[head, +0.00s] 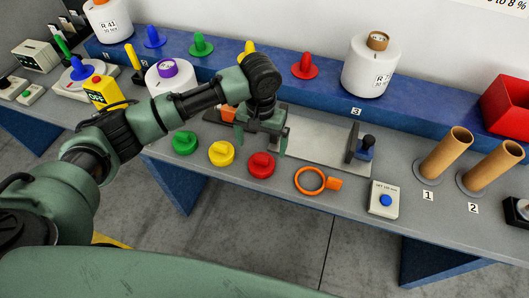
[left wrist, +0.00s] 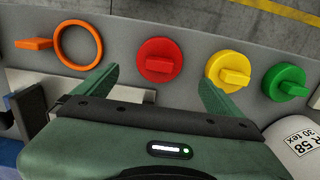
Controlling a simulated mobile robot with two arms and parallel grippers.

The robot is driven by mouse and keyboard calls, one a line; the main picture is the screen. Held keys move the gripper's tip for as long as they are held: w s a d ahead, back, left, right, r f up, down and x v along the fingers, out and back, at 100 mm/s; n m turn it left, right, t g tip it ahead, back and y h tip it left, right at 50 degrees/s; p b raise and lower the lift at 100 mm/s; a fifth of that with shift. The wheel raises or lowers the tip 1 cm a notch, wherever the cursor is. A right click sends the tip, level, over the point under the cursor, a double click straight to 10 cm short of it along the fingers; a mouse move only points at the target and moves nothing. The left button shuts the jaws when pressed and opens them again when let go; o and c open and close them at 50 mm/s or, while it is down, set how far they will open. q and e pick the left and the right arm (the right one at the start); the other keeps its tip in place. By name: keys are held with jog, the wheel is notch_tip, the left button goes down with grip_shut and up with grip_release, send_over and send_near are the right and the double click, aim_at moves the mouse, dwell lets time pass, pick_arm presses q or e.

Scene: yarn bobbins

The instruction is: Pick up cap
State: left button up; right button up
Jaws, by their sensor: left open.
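A red cap (head: 261,164), a yellow cap (head: 221,153) and a green cap (head: 184,142) lie in a row along the front of the grey table. Each is a round disc with a raised grip bar. In the left wrist view the red cap (left wrist: 159,60) lies ahead of and between my finger tips, the yellow cap (left wrist: 228,71) is just beyond the right finger, and the green cap (left wrist: 285,82) is farther right. My left gripper (head: 262,138) is open and empty, behind the red cap, and also shows in the left wrist view (left wrist: 160,88). My right gripper is not in view.
An orange ring with a handle (head: 310,181) lies right of the red cap. A metal plate with a dark clamp (head: 364,146) is behind it. A button box (head: 384,199) and two cardboard tubes (head: 446,153) stand at right. White bobbins (head: 371,66) stand on the blue shelf.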

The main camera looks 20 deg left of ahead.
aim_at(261, 157)
pick_arm(q)
jog(key=f, duration=0.1)
jog(key=s+f+p, duration=0.1)
jog(key=shift+f, duration=0.3)
notch_tip(261, 157, down, 3)
jog(key=shift+w+r+p, duration=0.15)
jog(key=shift+p, duration=0.35)
jog(key=shift+w+f, duration=0.1)
jog(key=shift+f, duration=0.55)
jog(key=c, duration=1.4)
pick_arm(e)
jog(key=s+r, duration=0.2)
jog(key=shift+s+d, duration=0.15)
jog(key=shift+s, duration=0.25)
